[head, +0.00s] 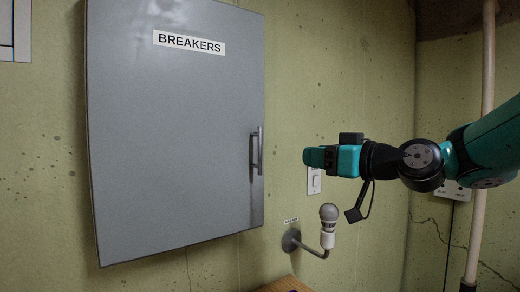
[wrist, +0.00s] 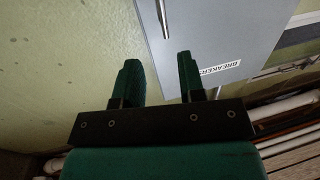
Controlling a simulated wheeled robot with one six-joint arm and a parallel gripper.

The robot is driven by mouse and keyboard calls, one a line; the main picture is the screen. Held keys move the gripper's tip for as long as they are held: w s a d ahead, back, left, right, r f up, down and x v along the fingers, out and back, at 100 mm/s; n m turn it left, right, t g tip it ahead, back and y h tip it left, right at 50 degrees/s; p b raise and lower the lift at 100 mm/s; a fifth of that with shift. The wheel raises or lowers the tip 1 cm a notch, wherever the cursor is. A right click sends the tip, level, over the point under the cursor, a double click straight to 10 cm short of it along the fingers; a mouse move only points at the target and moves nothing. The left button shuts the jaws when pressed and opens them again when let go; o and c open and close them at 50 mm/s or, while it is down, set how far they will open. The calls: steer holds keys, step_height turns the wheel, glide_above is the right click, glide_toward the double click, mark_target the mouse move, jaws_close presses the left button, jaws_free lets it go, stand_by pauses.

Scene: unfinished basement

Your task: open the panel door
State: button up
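The grey panel door (head: 170,140) with a "BREAKERS" label is on the green wall and looks shut. Its upright metal handle (head: 257,150) is near the door's right edge. My gripper (head: 308,157) is to the right of the handle, apart from it. In the wrist view my gripper (wrist: 158,68) has its two green fingers spread with nothing between them. The handle (wrist: 162,18) shows beyond the fingertips there, and the door (wrist: 220,35) lies to its right.
A light switch (head: 314,181) is on the wall behind my gripper. Below it a lamp bulb (head: 328,213) on a bent arm (head: 315,250) sticks out from the wall. A pale vertical pipe (head: 481,200) stands at the right. A wooden surface (head: 284,285) shows at the bottom.

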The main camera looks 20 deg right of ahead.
mark_target(260, 151)
steer(key=p+x, duration=0.7)
steer(key=x, duration=0.9)
steer(key=shift+a+f, duration=0.1)
steer(key=shift+a, duration=0.05)
jaws_close()
